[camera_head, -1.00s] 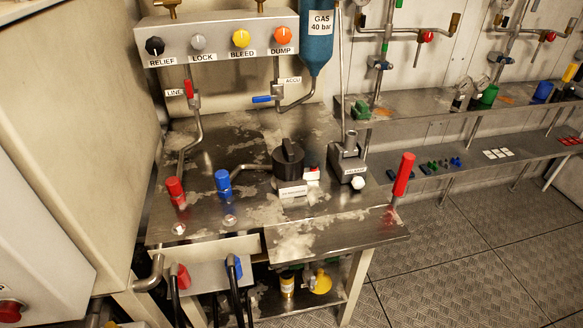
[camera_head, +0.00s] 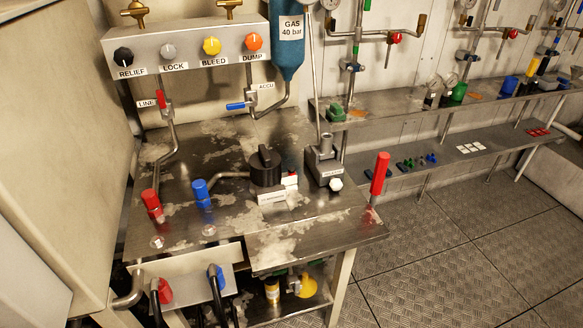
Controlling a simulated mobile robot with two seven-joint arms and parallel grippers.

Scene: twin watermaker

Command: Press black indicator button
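A control panel (camera_head: 186,68) at the upper left carries a row of knobs. The black knob (camera_head: 123,57) is labelled RELIEF, at the left end of the row. Right of it are a grey LOCK knob (camera_head: 168,51), a yellow BLEED knob (camera_head: 212,46) and an orange DUMP knob (camera_head: 254,42). A larger round black part (camera_head: 265,166) with a raised grip stands on the metal bench, with a white label in front. I cannot tell which black part is the indicator button. Neither gripper shows.
A blue GAS bottle (camera_head: 287,60) hangs above. Shelves run along the right wall. The floor at right is clear.

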